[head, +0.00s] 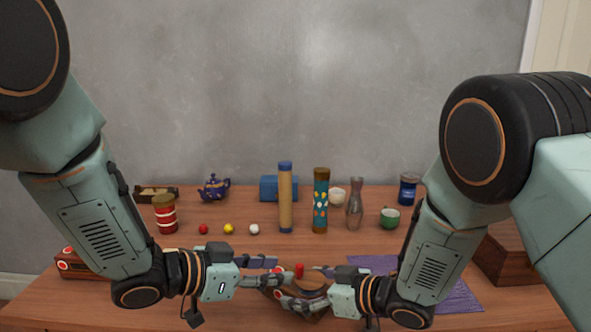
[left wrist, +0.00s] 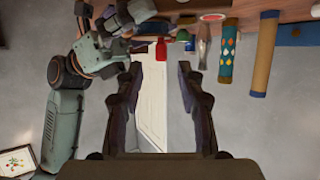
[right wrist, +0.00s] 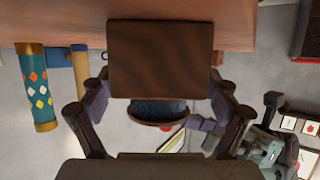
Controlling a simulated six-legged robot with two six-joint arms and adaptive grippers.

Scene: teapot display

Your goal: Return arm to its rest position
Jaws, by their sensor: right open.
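My left gripper (head: 277,271) reaches in from the left, low over the front of the table. Its two fingers stand apart with nothing between them in the left wrist view (left wrist: 160,72). My right gripper (head: 303,285) comes in from the right, close to the left one. Its fingers are spread in the right wrist view (right wrist: 160,88). A brown wooden piece with a dark blue-lined, curved drawer-like part (right wrist: 158,62) shows between or beyond them; I cannot tell whether they touch it. Both arms are extended forward over the table.
On the wooden table (head: 350,240) stand a blue teapot (head: 213,188), a red striped jar (head: 165,214), a tan cylinder (head: 285,200), a patterned cylinder (head: 320,203), a glass carafe (head: 355,206) and a green cup (head: 390,218). A purple cloth (head: 459,298) lies front right, beside a wooden box (head: 505,254).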

